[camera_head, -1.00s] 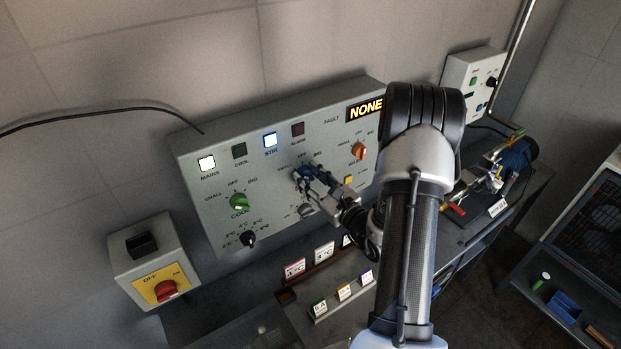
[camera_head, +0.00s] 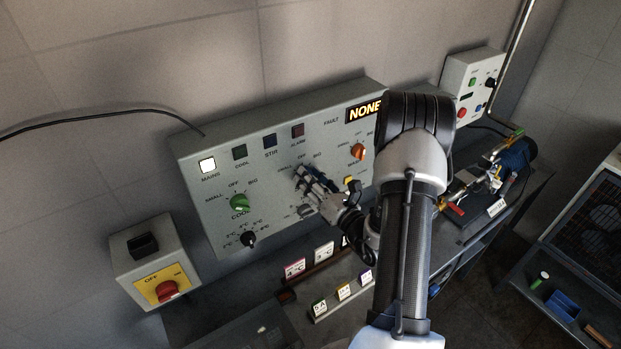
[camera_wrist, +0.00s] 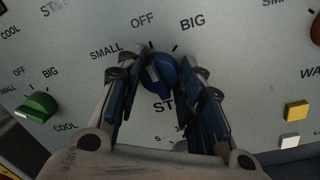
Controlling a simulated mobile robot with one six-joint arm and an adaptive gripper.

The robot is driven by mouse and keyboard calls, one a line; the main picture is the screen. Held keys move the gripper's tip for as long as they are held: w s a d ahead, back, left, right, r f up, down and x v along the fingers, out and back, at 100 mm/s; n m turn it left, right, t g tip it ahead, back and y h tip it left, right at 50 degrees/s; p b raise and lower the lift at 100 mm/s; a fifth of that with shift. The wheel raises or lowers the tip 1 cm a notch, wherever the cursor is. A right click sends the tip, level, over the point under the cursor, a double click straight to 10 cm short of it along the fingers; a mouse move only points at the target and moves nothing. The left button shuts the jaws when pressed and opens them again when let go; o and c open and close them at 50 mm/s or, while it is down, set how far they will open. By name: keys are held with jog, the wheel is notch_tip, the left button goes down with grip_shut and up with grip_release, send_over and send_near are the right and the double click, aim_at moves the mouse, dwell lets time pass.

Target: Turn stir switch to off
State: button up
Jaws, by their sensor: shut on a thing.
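The stir switch is a blue knob (camera_wrist: 160,76) on the grey control panel (camera_head: 215,215). In the head view my gripper (camera_head: 306,178) reaches the panel and mostly hides the knob. The STIR lamp (camera_head: 270,140) is dark.
A green COOL knob (camera_head: 239,202) and a black temperature knob (camera_head: 249,239) are at left on the panel. An orange knob (camera_head: 358,151) is at right. Small label cards (camera_head: 295,268) stand below the panel. The MAINS lamp (camera_head: 207,165) is lit.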

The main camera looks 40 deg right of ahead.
jog(key=shift+m, duration=0.6)
jog(key=o, duration=1.1)
jog(key=shift+c, duration=0.2)
jog(key=s, duration=1.2)
jog(key=shift+f, duration=0.4)
jog(key=shift+a, duration=0.1)
